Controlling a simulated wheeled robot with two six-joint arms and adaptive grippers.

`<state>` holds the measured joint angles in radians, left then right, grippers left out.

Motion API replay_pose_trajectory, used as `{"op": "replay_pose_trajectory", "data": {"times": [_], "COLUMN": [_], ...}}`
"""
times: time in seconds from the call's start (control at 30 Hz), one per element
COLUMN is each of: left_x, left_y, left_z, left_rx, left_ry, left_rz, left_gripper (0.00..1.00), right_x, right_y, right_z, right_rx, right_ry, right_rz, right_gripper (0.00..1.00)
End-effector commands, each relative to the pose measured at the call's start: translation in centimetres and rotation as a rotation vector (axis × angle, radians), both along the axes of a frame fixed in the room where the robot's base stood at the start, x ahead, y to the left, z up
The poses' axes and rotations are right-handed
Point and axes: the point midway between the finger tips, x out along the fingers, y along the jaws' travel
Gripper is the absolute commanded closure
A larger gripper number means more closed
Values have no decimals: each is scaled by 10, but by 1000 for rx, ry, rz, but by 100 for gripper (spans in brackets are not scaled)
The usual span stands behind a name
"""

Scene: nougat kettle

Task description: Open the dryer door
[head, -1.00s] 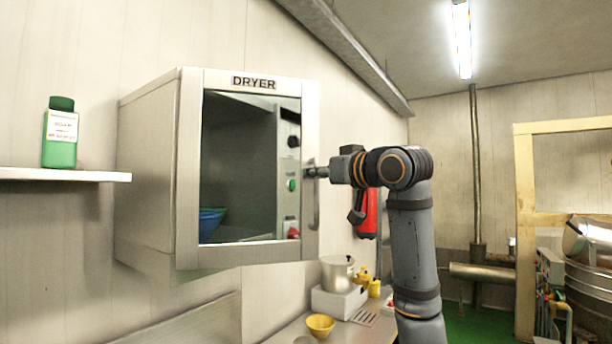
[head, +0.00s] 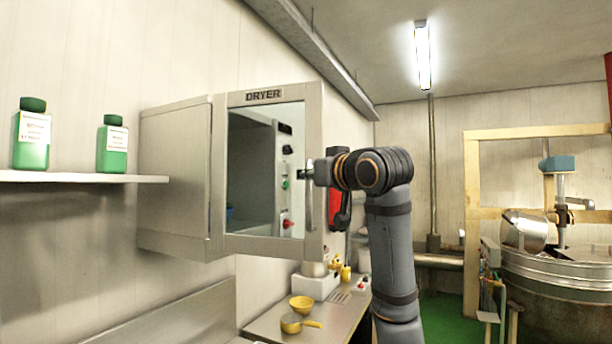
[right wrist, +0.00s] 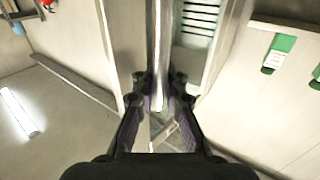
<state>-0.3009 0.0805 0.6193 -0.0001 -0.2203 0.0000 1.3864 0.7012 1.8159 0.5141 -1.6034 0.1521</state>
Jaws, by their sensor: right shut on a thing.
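The dryer (head: 175,180) is a pale metal cabinet on the left wall. Its windowed door (head: 262,246) has its hinge side at the left and stands partly open, its right edge swung out from the cabinet. Through the window I see the dark interior and a control panel (head: 289,165). My right gripper (head: 308,174) is shut on the vertical door handle (head: 309,212) at the door's right side. In the right wrist view the fingers (right wrist: 159,80) close around the handle bar (right wrist: 160,45). My left gripper is out of view.
A wall shelf (head: 85,178) with two green bottles (head: 112,146) is left of the dryer. Below, a counter (head: 262,325) holds a yellow bowl (head: 302,303) and a yellow pan (head: 291,323). A large metal kettle (head: 560,285) stands at the right. Green floor shows between.

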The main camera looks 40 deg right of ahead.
Motion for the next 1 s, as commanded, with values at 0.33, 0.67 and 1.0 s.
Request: {"op": "replay_pose_trajectory", "data": {"times": [0.33, 0.67, 1.0], "left_x": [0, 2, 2], "left_y": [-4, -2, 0], "left_z": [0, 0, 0], "left_rx": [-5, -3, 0], "left_ry": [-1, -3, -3], "left_rz": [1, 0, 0], "left_gripper": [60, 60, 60], "right_x": [0, 0, 1], "right_y": [0, 0, 0], "right_z": [2, 1, 0], "right_rx": [0, 0, 0], "right_ry": [-6, -3, -1], "right_rz": [-2, -2, -1], "right_gripper": [100, 79, 66]}}
